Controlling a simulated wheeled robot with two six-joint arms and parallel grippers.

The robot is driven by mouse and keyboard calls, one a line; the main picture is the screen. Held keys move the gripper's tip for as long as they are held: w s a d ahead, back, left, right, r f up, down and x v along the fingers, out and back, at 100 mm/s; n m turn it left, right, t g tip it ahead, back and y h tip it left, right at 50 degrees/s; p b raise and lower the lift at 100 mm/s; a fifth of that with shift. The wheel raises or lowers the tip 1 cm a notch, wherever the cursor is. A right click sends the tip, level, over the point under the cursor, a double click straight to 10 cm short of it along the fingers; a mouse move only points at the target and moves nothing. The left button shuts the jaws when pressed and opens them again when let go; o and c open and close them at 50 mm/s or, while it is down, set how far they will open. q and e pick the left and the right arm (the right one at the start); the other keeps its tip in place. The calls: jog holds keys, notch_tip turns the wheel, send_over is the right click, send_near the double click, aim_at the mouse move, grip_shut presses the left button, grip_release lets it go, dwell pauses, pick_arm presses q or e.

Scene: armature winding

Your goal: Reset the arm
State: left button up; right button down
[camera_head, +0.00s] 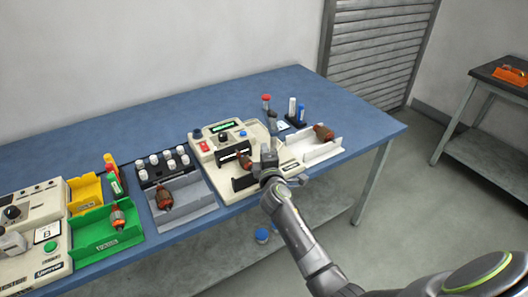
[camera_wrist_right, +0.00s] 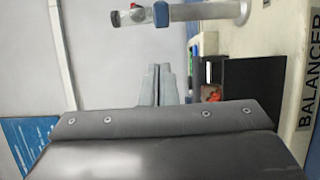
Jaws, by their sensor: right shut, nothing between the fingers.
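My right arm comes in from the lower right in the head view. Its gripper (camera_head: 268,152) is shut and empty, above the front right part of the beige balancer machine (camera_head: 221,133). In the right wrist view my gripper's two fingers (camera_wrist_right: 158,84) are together with nothing between them. The side of the balancer (camera_wrist_right: 305,70) with its label is at the right of that view. A copper-coloured armature (camera_head: 244,160) sits on the balancer, just left of my gripper. My left arm and gripper are not in view.
A white tray (camera_head: 312,152) with an armature (camera_head: 323,132) is right of the gripper. A grey tray (camera_head: 188,208), green tray (camera_head: 92,246) and yellow tray (camera_head: 84,190) stand left. Small bottles (camera_head: 292,107) stand behind. The blue table (camera_head: 365,128) is clear at its right end.

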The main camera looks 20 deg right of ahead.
jog(key=s+d+f+m+g+h, duration=0.1)
jog(key=s+d+f+m+g, duration=0.3)
jog(key=s, duration=0.6)
jog(key=s+d+f+m+g+h, duration=0.1)
jog(key=s+d+f+m+g, duration=0.35)
jog(key=s, duration=0.45)
jog(key=s+a+f+m+g+y, duration=0.1)
jog(key=s+a+m+g+y, duration=0.15)
jog(key=s, duration=0.95)
jog(key=s+a+f+m+g+y, duration=0.1)
jog(key=s+a+m+g+y, duration=0.2)
jog(key=s, duration=1)
notch_tip(320, 180, down, 24)
jog(key=d+m+g, duration=0.1)
jog(key=m, duration=0.1)
jog(key=s+a+f+g, duration=0.1)
jog(key=s+f, duration=1.4)
jog(key=f, duration=0.2)
jog(key=shift+s+a, duration=0.15)
jog(key=shift+s, duration=0.05)
